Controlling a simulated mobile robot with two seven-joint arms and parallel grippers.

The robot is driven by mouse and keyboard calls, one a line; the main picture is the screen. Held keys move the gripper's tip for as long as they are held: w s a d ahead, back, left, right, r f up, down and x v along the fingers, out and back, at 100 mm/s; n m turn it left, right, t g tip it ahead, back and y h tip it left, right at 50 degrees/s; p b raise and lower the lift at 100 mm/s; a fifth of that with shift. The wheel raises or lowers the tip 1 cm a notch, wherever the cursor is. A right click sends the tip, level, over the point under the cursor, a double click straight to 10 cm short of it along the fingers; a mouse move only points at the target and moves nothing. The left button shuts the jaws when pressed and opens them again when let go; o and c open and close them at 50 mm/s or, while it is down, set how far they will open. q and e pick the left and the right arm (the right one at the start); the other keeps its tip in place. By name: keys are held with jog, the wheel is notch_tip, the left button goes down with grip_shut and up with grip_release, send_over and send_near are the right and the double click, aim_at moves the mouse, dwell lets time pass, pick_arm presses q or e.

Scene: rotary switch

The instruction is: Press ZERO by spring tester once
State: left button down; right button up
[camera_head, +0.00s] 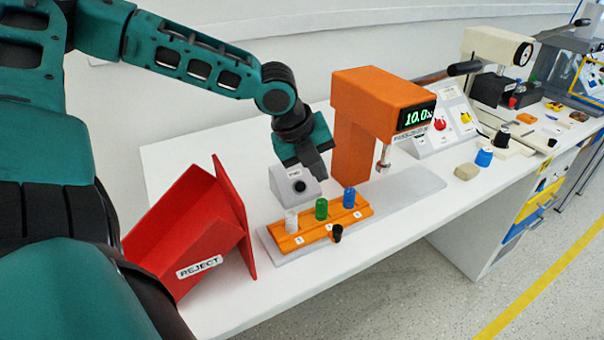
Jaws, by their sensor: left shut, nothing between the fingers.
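A small grey box with a black round button (299,186) and a label too small to read surely stands left of the tester. My left gripper (322,176) is shut and empty, pointing down just above and behind the box's right side. It partly covers the box's top; I cannot tell whether it touches. My right gripper does not show.
An orange rack (290,243) holds white, green and blue cylinders in front of the box. A small black piece (337,233) is at its front edge. A red REJECT bin (190,240) stands left. A grey panel with red and yellow knobs (447,124) is right of the tester.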

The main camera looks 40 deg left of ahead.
aim_at(300, 187)
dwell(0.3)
pick_arm(q)
jog(key=a+f+b, duration=0.1)
jog(key=f, duration=0.1)
jog(key=w+a+f+b, duration=0.1)
jog(key=a+f+b, duration=0.2)
jog(key=f, duration=0.1)
jog(key=shift+w+a, duration=0.15)
jog(key=shift+a, duration=0.15)
jog(key=shift+w+a+f+b, duration=0.1)
jog(key=shift+a+f+b, duration=0.2)
jog(key=shift+b, duration=0.1)
jog(key=shift+a, duration=0.15)
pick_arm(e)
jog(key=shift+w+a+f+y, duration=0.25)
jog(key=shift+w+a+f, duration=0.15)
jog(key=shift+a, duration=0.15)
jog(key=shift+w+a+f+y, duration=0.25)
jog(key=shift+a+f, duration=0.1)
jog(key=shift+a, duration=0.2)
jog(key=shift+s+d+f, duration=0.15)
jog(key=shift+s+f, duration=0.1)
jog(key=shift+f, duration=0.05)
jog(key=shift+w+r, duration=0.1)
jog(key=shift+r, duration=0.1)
pick_arm(q)
jog(key=shift+f, duration=0.15)
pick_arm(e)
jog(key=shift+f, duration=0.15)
